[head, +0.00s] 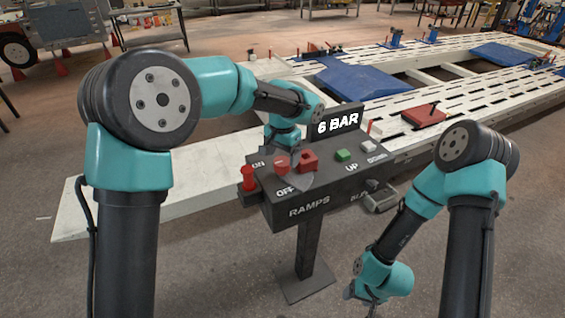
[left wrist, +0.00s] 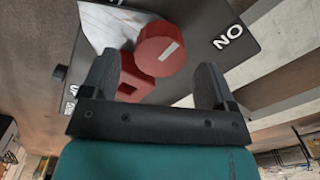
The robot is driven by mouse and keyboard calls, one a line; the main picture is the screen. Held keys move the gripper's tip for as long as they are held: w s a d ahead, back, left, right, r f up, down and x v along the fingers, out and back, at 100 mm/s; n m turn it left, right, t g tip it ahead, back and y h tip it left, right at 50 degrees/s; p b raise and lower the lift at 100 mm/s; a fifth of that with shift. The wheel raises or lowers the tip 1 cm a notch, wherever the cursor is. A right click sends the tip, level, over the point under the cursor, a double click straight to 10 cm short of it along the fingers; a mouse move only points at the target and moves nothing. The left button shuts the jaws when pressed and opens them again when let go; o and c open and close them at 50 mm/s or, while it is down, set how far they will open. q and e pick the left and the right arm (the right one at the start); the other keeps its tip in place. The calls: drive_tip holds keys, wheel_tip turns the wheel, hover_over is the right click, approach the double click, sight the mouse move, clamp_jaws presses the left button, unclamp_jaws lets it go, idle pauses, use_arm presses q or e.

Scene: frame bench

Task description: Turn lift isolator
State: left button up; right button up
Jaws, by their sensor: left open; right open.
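The lift isolator is a red round knob (head: 281,162) with a white line on its face, by the ON and OFF labels on the dark control box (head: 300,196). In the left wrist view the knob (left wrist: 160,50) sits between and ahead of the two finger tips, with no clear contact. My left gripper (left wrist: 158,68) is open and empty; in the head view it is over the box, partly hidden by its own wrist. My right gripper (head: 362,294) is low at the right of the box's post, away from it; its fingers are small.
A red block (head: 308,160) sits right beside the knob. A red plunger (head: 249,178) stands at the box's left end. Green (head: 343,155) and grey (head: 368,146) buttons and a metal handle (head: 381,199) are to the right. The 6 BAR display (head: 338,122) rises behind.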

sight(282, 161)
use_arm(q)
drive_tip(key=shift+f, duration=1.65)
